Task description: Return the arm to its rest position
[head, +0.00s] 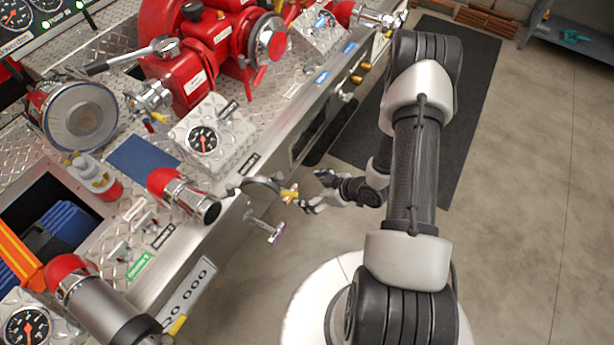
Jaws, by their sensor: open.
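My arm (415,165) rises from my white base and bends over at the top, so its forearm is partly hidden behind the upper link. My gripper (308,192) sits low beside the front edge of the pump panel, pointing left. Its jaws are open. The fingertips are close to a yellow-tipped handle (289,193) on a curved metal fitting at the panel edge. I cannot tell whether they touch it. Nothing shows between the jaws.
The diamond-plate bumper panel (130,60) fills the left, with red valves (195,75), gauges (203,140) and a red-capped nozzle (183,195). A T-shaped handle (265,226) hangs off its edge. A dark mat (465,110) lies on the floor. Open concrete floor (540,220) is at right.

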